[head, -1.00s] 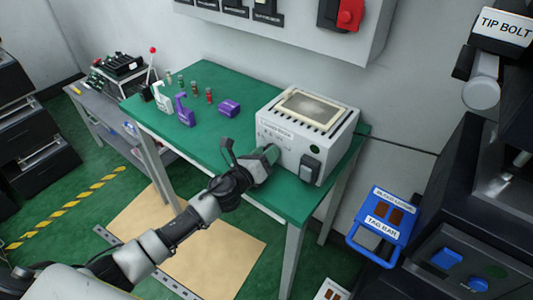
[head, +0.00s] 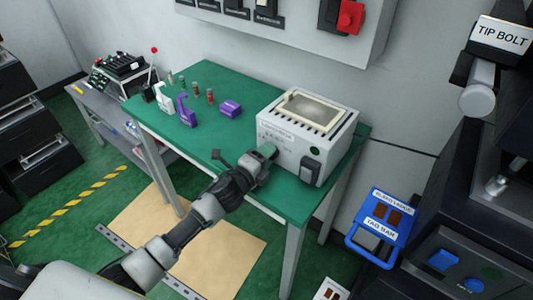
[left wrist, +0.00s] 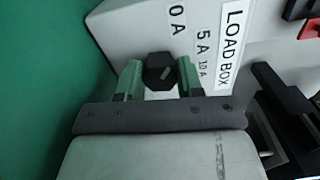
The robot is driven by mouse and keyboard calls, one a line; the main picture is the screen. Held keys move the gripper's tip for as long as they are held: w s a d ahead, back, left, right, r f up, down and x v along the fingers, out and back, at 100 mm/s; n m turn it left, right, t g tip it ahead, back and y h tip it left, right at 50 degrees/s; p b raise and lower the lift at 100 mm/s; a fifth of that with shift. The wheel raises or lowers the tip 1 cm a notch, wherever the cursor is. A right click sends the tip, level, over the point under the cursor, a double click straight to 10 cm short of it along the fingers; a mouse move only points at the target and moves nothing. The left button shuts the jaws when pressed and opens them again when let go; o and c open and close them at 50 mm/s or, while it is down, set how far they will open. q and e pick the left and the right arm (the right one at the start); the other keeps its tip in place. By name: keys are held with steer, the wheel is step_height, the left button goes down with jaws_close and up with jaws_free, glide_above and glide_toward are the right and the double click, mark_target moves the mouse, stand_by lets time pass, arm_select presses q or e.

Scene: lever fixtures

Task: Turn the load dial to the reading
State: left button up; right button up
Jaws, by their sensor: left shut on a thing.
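The load box (head: 300,130) is a pale box with a vented top, standing on the green table. In the left wrist view its face (left wrist: 205,25) carries the labels LOAD BOX, 0 A, 5 A and 10 A. The dark dial (left wrist: 160,70) with a pale pointer mark sits below these labels. My left gripper (left wrist: 159,82) is shut on the dial, one green finger on each side; in the head view the gripper (head: 262,160) is at the front face of the box and hides the dial. My right gripper is out of view.
The green table (head: 190,75) also holds purple and white padlock-like pieces (head: 185,110) and a purple block (head: 230,108) left of the box. A black rocker switch (head: 310,168) is on the box's right front.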

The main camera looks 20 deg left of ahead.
arm_select(q)
steer(key=shift+n, duration=0.6)
steer(key=o, duration=0.9)
steer(key=shift+s, duration=0.1)
steer(key=shift+b+v, duration=0.6)
steer(key=shift+v, duration=4.75)
steer(key=shift+n, duration=0.3)
